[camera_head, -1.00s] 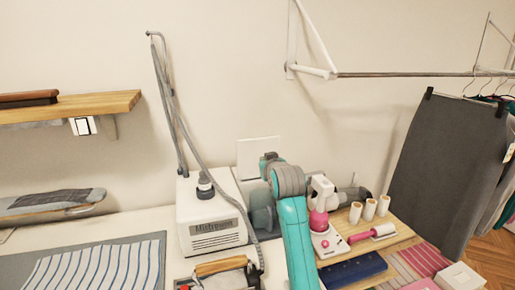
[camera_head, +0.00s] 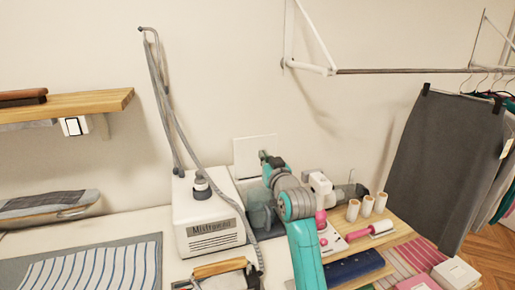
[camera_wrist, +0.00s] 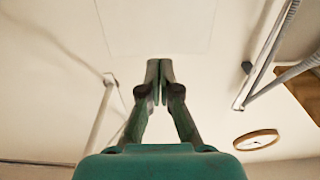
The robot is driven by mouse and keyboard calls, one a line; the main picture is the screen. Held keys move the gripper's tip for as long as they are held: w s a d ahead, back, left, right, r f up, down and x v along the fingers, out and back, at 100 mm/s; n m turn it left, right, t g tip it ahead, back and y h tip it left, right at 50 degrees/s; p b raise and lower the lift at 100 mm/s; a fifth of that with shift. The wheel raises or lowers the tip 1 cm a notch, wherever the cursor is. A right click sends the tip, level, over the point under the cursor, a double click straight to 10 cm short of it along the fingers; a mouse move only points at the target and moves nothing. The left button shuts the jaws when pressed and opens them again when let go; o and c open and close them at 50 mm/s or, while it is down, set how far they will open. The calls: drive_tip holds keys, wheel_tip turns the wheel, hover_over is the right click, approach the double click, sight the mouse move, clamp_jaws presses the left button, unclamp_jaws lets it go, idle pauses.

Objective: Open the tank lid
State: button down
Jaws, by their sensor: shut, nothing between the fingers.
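The white steam station (camera_head: 207,222) stands on the table against the wall. A translucent grey-green tank (camera_head: 261,216) sits at its right rear, partly hidden by my arm. A flat white square panel (camera_head: 250,147) stands upright behind the tank and looks like its lid, raised; whether it is hinged there I cannot tell. My gripper (camera_head: 264,156) is in front of this panel, above the tank; contact cannot be made out. In the wrist view my gripper (camera_wrist: 160,82) is shut and empty, and a faint square outline, perhaps the panel (camera_wrist: 155,25), lies beyond the fingertips.
A grey hose rises from the station to a thin stand (camera_head: 160,95). A wooden board (camera_head: 405,240) with white spools (camera_head: 367,205) and pink tools lies right of my arm. An iron (camera_head: 225,272) is in front. A clothes rail (camera_head: 420,71) is above right.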

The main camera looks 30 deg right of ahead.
sight(255, 142)
drive_tip(key=x, duration=0.6)
drive_tip(key=shift+w, duration=0.35)
drive_tip(key=shift+w+d+r+g, duration=0.15)
drive_tip(key=shift+w+g, duration=0.15)
drive_tip(key=shift+w, duration=0.1)
drive_tip(key=shift+w+d+r+g, duration=0.15)
drive_tip(key=shift+w+g, duration=0.15)
drive_tip(key=shift+w, duration=0.1)
drive_tip(key=shift+x, duration=0.95)
